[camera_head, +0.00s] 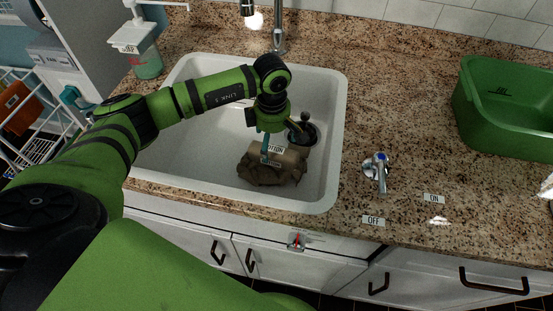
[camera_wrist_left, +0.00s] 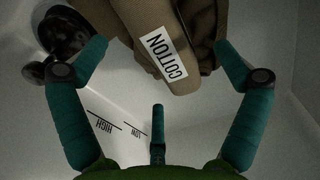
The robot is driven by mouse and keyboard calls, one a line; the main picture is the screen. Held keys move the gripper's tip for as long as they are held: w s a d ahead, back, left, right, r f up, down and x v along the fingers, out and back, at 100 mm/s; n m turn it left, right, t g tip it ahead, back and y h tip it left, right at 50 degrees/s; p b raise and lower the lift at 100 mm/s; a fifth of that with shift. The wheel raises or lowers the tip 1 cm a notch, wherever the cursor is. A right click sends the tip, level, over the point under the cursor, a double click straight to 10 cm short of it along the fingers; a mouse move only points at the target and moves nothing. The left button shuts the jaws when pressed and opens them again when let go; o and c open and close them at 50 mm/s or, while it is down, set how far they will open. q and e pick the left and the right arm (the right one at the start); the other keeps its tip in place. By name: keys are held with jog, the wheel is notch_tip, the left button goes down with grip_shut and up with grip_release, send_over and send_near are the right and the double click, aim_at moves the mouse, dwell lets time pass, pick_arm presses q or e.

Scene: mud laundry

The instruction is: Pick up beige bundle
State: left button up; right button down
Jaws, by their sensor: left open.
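The beige bundle (camera_head: 262,174) lies on the floor of the white sink (camera_head: 335,150), with a white label reading COTTON on it. My left gripper (camera_head: 268,150) reaches down into the sink just above the bundle, and its arm hides part of the sink. In the left wrist view the bundle (camera_wrist_left: 195,70) is at the top centre. There my left gripper (camera_wrist_left: 160,52) is open, its teal fingers spread to either side of the bundle. A third teal finger stands at the bottom centre. I cannot tell whether any finger touches the bundle. My right gripper is not in view.
The faucet (camera_head: 278,35) rises at the sink's back edge. A tap handle (camera_head: 377,168) is right of the sink. A green basin (camera_head: 500,115) stands at the far right. A soap bottle (camera_head: 145,60) is at the back left.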

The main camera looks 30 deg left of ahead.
aim_at(275, 146)
pick_arm(q)
jog(key=shift+w+d+f, duration=0.1)
jog(key=shift+d+f, duration=0.1)
jog(key=shift+f, duration=1.45)
jog(key=c, duration=1.8)
jog(key=shift+o, duration=0.2)
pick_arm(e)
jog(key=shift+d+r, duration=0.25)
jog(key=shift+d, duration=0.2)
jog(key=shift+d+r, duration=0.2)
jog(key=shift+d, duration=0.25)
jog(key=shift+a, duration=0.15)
